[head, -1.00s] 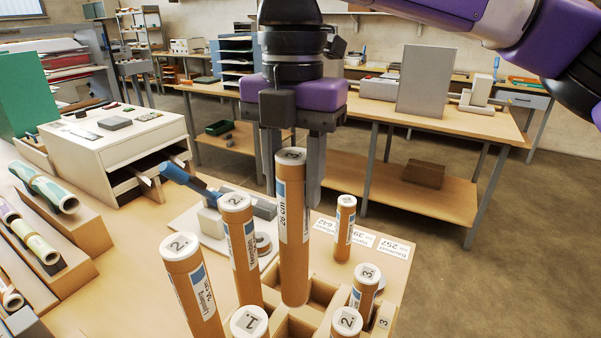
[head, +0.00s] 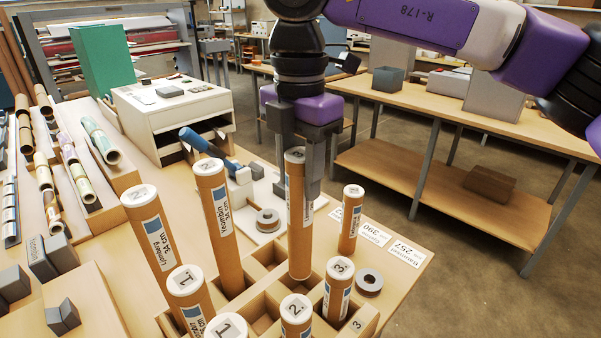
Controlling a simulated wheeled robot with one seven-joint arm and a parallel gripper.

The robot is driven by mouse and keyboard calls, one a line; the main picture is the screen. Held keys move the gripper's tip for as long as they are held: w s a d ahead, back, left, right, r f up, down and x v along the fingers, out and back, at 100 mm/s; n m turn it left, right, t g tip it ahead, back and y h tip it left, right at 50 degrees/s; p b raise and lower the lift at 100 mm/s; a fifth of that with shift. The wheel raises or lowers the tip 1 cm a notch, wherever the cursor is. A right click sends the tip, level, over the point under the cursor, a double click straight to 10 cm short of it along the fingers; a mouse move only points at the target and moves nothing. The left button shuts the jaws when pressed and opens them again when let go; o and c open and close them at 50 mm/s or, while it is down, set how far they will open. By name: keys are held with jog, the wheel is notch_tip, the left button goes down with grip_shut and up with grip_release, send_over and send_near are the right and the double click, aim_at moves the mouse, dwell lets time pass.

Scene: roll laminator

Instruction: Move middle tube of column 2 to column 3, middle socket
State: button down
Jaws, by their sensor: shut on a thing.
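My gripper (head: 297,186) points down and is shut on a brown cardboard tube (head: 299,240) with a white cap and a blue-and-white label. The tube is upright. Its lower end is at the wooden socket rack (head: 262,300), over the middle part; I cannot tell whether it is inside a socket or just above. A "3" mark (head: 357,325) is on the rack's right front edge. To the left stand two tall tubes, one labelled Ljundberg (head: 155,240) and another (head: 222,225). A tube capped "3" (head: 338,288) stands to the right in front, and a shorter tube (head: 350,220) behind it.
A grey ring (head: 369,282) and paper labels (head: 375,233) lie to the right. A blue-handled tool (head: 208,145) is behind. Rolls (head: 100,140) lie on the left.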

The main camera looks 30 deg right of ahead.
aim_at(301, 221)
jog(key=shift+d+f+b, duration=0.1)
jog(key=shift+f+b, duration=2.1)
jog(key=shift+f, duration=2)
jog(key=shift+f+b, duration=0.4)
jog(key=c, duration=0.8)
grip_release()
